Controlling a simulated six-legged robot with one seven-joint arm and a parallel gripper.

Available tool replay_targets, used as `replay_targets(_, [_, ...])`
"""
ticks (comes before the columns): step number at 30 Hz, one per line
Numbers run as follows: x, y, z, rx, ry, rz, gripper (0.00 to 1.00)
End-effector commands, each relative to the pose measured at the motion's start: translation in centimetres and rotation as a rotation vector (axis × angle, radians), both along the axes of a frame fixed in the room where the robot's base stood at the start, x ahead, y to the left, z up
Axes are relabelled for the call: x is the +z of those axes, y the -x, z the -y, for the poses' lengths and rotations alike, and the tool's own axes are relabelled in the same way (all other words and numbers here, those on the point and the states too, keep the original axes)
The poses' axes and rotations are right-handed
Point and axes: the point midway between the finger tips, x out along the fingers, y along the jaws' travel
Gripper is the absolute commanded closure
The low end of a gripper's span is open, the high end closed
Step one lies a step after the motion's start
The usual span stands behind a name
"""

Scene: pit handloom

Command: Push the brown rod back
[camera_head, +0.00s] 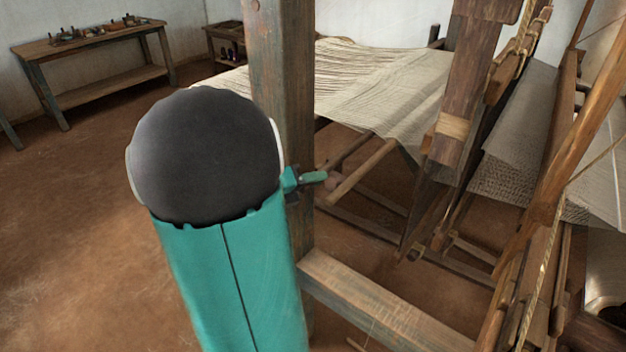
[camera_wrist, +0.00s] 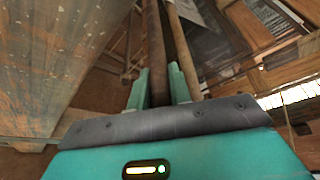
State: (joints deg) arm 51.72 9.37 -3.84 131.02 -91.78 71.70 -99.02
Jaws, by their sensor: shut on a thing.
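The brown rod (camera_wrist: 155,48) runs away from me between my gripper's two teal fingers in the wrist view. My gripper (camera_wrist: 159,80) is shut on it near its close end. A second, lighter rod (camera_wrist: 183,45) runs beside it on the right. In the head view my gripper (camera_head: 316,179) shows only in part, beyond the wooden post, at the near ends of rods under the cloth. The rod's near end is partly hidden by my fingers, and I cannot make out its far end.
An upright wooden post (camera_head: 282,85) stands close beside my arm, with a low beam (camera_head: 385,308) running right from it. The loom's cloth (camera_head: 385,85) stretches above the rods. Hanging wooden frames (camera_head: 465,95) stand right. The floor at left is clear up to a bench (camera_head: 90,45).

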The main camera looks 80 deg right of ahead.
Motion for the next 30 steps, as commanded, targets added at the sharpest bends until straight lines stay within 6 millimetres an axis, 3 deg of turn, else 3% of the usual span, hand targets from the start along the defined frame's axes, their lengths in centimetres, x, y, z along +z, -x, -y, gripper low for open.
replay_targets(10, [0.0,-2.9,1.3,0.0,0.002,0.0,1.0])
replay_targets(18, [0.1,-3.2,1.4,0.004,0.003,0.003,1.0])
replay_targets(19, [0.1,-3.2,1.4,0.005,0.003,0.002,0.74])
replay_targets(21, [0.1,-3.2,1.4,0.004,0.002,0.002,0.6])
replay_targets(30, [0.0,-3.2,1.3,0.005,0.001,0.002,0.59])
